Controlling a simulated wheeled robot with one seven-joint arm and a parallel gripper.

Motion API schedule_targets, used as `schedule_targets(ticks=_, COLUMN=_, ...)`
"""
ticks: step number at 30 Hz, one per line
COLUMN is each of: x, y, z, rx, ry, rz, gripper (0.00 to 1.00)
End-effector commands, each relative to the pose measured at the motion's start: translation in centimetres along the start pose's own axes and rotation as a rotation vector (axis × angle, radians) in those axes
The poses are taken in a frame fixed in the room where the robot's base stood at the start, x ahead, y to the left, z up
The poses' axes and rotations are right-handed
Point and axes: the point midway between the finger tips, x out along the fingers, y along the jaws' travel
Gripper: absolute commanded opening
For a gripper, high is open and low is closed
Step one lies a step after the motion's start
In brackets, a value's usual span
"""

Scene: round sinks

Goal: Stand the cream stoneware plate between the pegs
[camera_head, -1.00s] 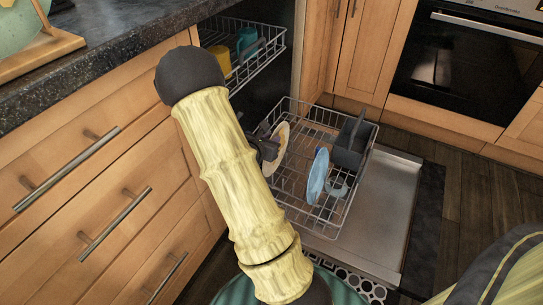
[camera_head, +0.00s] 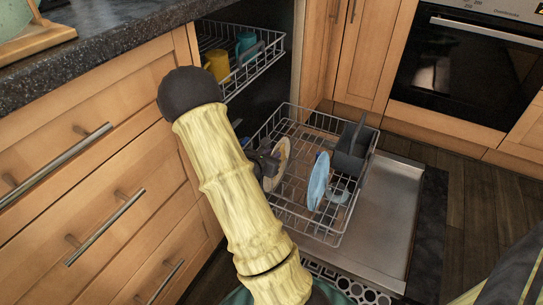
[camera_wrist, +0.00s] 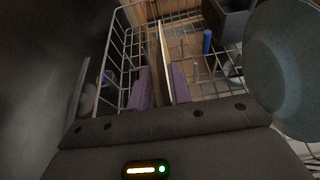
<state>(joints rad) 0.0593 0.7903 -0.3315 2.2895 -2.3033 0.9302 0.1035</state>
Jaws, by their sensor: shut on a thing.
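The cream stoneware plate (camera_head: 281,157) is on edge, close to upright, inside the lower dishwasher rack (camera_head: 335,233). My gripper (camera_head: 268,166) is shut on it, mostly hidden behind my arm in the head view. In the wrist view the plate (camera_wrist: 164,62) shows as a thin edge between my two purple fingertips (camera_wrist: 162,88). The rack's wires and pegs lie around and below the plate. I cannot tell whether its lower rim touches the rack floor or sits between pegs.
A blue plate (camera_head: 318,181) stands to the right, and a grey cutlery basket (camera_head: 351,150) is at the rack's back right. The upper rack (camera_head: 262,69) holds a yellow cup (camera_head: 218,66) and a teal cup (camera_head: 246,43). The open door (camera_head: 385,210) lies right.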

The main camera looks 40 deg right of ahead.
Motion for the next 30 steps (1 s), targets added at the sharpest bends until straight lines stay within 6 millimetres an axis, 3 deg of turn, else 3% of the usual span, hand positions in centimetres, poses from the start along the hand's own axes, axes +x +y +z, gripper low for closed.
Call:
schedule_targets(ticks=2, x=0.1, y=0.0, z=-0.3, rx=0.001, ry=-0.002, rz=0.0, gripper=0.0)
schedule_targets(ticks=3, x=0.1, y=0.0, z=-0.3, rx=0.0, ry=0.0, rz=0.0, gripper=0.22)
schedule_targets(ticks=6, x=0.1, y=0.0, z=-0.2, rx=0.0, ry=0.0, rz=0.0, gripper=0.41)
schedule_targets(ticks=22, x=-0.2, y=0.0, z=0.4, rx=0.0, ry=0.0, rz=0.0, gripper=0.41)
schedule_targets(ticks=30, x=-4.1, y=0.5, z=0.8, rx=0.003, ry=0.001, rz=-0.008, gripper=0.41)
